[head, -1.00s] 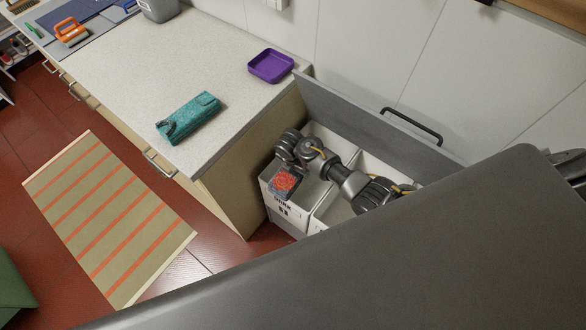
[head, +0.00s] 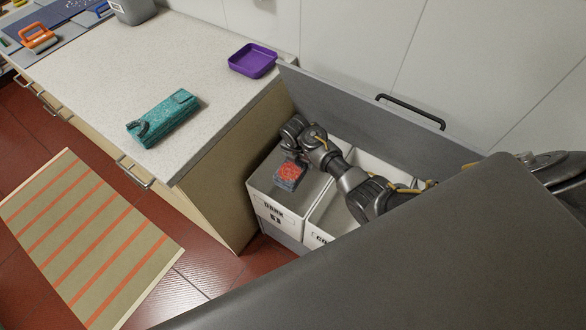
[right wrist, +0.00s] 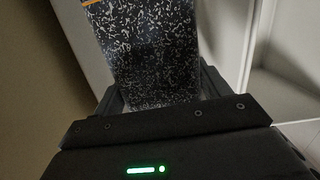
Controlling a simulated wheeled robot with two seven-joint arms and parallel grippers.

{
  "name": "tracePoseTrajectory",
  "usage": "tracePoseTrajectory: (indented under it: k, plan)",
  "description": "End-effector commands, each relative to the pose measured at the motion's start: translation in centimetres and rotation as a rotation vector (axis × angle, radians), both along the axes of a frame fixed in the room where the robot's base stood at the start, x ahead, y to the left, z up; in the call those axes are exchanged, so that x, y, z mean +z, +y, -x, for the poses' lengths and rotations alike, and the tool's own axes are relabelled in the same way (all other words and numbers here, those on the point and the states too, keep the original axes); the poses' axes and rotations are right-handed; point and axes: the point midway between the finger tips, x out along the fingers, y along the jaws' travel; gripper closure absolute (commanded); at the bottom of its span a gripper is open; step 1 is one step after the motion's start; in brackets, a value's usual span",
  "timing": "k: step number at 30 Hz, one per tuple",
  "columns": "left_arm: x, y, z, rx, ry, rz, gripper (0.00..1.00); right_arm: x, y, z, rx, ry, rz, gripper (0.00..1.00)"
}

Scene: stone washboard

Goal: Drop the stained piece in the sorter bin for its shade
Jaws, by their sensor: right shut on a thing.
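A dark piece with white speckles and a red patch (head: 290,174) is in my right gripper (head: 292,160), which is shut on it. The right wrist view shows the speckled piece (right wrist: 150,50) between the fingers, with a bit of orange at the top edge. In the head view the piece is over the white bin labelled DARK (head: 273,211), at its opening; its exact height is hard to tell. A second white bin (head: 318,237), its label partly hidden and starting "CO", stands to the right. My left gripper is not in view.
The bins sit in a pulled-out unit with a grey panel (head: 350,105) and black handle behind them. The speckled counter (head: 190,60) at left holds a teal folded item (head: 162,117) and a purple tray (head: 252,60). A striped mat (head: 80,240) lies on the red floor.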

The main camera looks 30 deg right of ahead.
Motion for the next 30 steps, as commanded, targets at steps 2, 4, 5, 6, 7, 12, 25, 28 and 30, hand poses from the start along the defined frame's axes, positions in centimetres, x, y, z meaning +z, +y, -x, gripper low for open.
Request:
tracePoseTrajectory:
  k: [2, 4, 5, 6, 7, 12, 25, 28, 30]
  plan:
    - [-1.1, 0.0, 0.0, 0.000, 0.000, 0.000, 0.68, -1.4, 0.0, 0.0, 0.001, 0.001, 0.001, 0.66]
    - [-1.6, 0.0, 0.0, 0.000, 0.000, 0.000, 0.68, -2.2, 0.0, 0.0, 0.002, 0.000, 0.000, 0.66]
    - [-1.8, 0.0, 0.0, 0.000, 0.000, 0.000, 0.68, -2.6, 0.0, 0.0, 0.002, 0.000, 0.000, 0.66]
    - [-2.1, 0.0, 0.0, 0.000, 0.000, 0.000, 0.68, -3.1, 0.0, 0.0, 0.001, 0.000, 0.000, 0.66]
    - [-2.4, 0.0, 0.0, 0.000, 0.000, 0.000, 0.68, -3.5, 0.0, 0.0, 0.000, 0.000, 0.000, 0.66]
    - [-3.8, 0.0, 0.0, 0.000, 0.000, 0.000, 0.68, -5.5, 0.0, 0.0, 0.001, 0.000, 0.001, 0.66]
    - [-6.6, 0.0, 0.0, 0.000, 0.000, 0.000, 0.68, -9.5, 0.1, -0.1, 0.001, -0.001, 0.000, 0.66]
    - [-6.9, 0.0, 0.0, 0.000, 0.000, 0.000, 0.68, -9.9, 0.1, -0.1, 0.000, -0.002, 0.000, 0.66]
    - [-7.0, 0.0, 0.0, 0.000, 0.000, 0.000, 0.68, -10.0, 0.1, -0.1, 0.000, -0.001, 0.000, 0.66]
